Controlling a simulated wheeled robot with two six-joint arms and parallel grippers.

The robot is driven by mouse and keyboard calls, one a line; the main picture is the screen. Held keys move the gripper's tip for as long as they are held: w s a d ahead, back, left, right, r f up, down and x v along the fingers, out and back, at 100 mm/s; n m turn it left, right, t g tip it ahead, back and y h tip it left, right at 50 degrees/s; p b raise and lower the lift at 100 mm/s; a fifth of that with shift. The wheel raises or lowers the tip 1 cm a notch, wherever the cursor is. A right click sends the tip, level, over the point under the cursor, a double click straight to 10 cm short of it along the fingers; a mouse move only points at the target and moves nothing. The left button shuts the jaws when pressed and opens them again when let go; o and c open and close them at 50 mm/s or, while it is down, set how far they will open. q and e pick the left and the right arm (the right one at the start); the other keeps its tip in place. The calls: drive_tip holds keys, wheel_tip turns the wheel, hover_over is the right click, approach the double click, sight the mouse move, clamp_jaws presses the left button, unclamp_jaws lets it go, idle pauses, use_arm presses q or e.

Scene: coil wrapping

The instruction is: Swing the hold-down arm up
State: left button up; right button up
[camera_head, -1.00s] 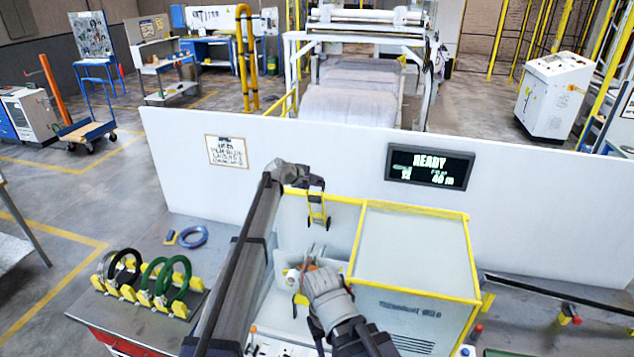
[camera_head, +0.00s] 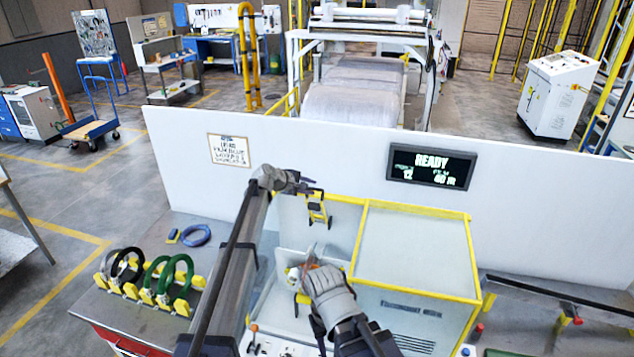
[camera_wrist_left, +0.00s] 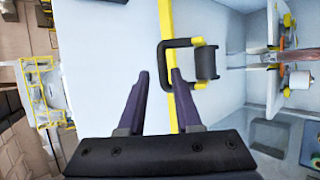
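The hold-down arm (camera_head: 318,210), yellow with a black roller and a black loop handle, stands at the back of the wrapping machine (camera_head: 410,250). In the left wrist view its black handle (camera_wrist_left: 164,62) shows near the middle, beside a yellow edge. My left gripper (camera_head: 314,190) is just above the hold-down arm in the head view. In the left wrist view its dark fingers (camera_wrist_left: 158,74) are apart with nothing between them; the right finger overlaps the handle's near side, and contact is unclear. My right gripper (camera_head: 311,254) is by the machine's opening, next to an orange-brown part; its fingers are too small to read.
Green and black coils (camera_head: 165,280) sit on a yellow rack at the left. A white barrier (camera_head: 560,190) with a READY display (camera_head: 430,166) stands behind the machine.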

use_arm(q)
drive_tip(key=s+a, duration=0.4)
drive_tip(key=a, duration=0.1)
drive_tip(key=shift+s+a, duration=0.25)
drive_tip(key=shift+s, duration=0.05)
